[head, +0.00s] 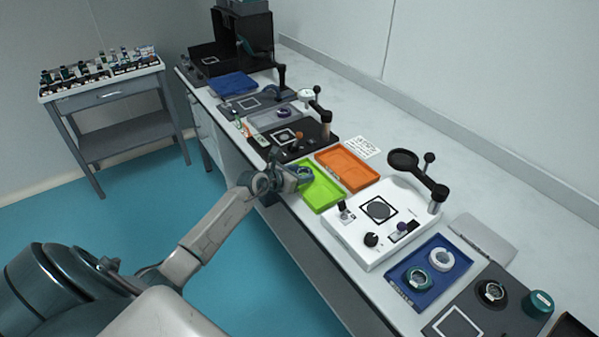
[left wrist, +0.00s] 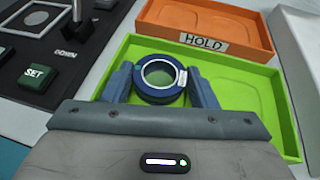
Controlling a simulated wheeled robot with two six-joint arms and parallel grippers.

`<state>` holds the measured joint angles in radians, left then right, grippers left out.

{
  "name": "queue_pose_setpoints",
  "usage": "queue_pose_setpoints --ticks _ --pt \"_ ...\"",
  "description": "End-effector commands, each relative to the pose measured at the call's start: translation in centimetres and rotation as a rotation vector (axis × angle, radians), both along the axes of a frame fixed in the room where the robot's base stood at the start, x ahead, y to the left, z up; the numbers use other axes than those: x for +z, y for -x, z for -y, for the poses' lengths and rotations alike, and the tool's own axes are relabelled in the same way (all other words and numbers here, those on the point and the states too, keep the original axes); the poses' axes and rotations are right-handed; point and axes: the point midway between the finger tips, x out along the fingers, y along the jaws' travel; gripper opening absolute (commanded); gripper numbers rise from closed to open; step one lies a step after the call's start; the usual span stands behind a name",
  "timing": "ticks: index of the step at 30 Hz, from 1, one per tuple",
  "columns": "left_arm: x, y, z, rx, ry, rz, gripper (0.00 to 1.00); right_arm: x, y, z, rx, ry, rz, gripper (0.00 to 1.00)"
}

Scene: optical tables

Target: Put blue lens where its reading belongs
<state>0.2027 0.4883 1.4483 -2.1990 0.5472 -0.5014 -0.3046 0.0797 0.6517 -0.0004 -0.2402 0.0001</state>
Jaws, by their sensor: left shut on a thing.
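The blue lens (left wrist: 160,78), a blue ring around clear glass with a small white label, is between the two fingers of my left gripper (left wrist: 161,88) in the left wrist view. My left gripper (head: 299,176) is shut on it, over the near left end of the green tray (head: 325,198). The green tray also shows in the left wrist view (left wrist: 240,95), behind and below the lens. I cannot tell whether the lens touches the tray floor. The orange tray (head: 349,169) lies just beyond; its label (left wrist: 204,42) reads HOLD. My right gripper is not in view.
A white instrument (head: 345,238) with a swing arm stands right of the trays. A black instrument (head: 322,145) stands left; its SET button (left wrist: 38,76) shows close. A blue tray (head: 407,291) with ring-shaped parts is at lower right. A written card (head: 362,147) lies behind the orange tray.

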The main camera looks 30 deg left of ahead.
Motion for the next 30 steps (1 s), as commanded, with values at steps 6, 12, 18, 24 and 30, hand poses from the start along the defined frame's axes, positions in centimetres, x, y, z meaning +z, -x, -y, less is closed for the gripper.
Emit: queue_pose_setpoints --ticks 6,12,18,24,30 --pt "0.0 0.0 0.0 0.0 -0.001 0.001 0.26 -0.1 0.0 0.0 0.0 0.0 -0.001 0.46" --pt "-0.1 0.0 0.0 0.0 -0.001 0.001 0.62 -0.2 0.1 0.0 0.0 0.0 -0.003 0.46" --pt "-0.1 0.0 0.0 0.0 0.0 0.001 0.62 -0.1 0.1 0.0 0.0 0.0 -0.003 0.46" --pt "0.5 1.3 -0.4 0.0 -0.005 0.0 0.62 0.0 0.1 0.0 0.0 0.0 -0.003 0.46" --pt "2.0 5.0 -1.1 -0.002 -0.008 0.0 0.62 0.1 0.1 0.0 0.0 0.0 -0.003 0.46"
